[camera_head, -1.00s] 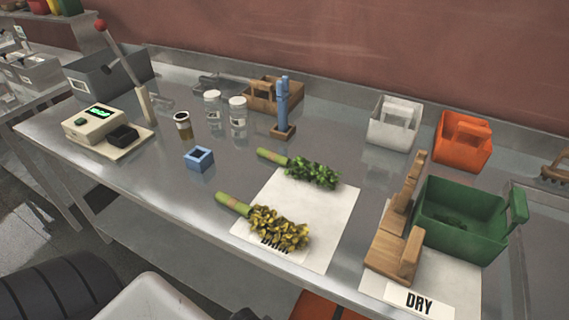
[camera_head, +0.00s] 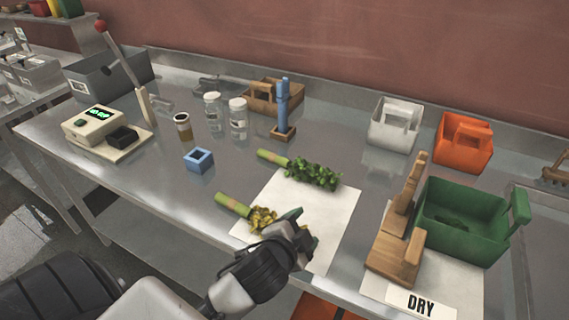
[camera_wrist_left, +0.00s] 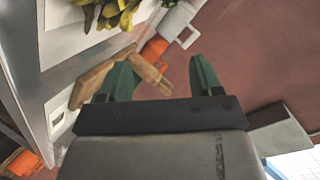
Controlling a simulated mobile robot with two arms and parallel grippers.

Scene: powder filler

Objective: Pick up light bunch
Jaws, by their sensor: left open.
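A yellow leafy bunch with a green stem (camera_head: 232,204) lies at the front of a white sheet (camera_head: 335,215), its stem pointing left. A darker green leafy bunch (camera_head: 314,174) lies farther back, on the sheet's far edge. My left gripper (camera_head: 300,224) is over the right part of the yellow bunch and hides some of its leaves. In the left wrist view its green fingers (camera_wrist_left: 160,74) are apart with nothing between them, and the yellow leaves (camera_wrist_left: 108,14) show beyond at the top. My right gripper is not in view.
Right of the sheet stand a wooden rack (camera_head: 393,255), a green crate (camera_head: 462,228), a white bin (camera_head: 394,123) and an orange bin (camera_head: 462,142). Jars (camera_head: 238,118), a blue block (camera_head: 199,160) and a scale (camera_head: 94,125) stand to the left. The table's front left is clear.

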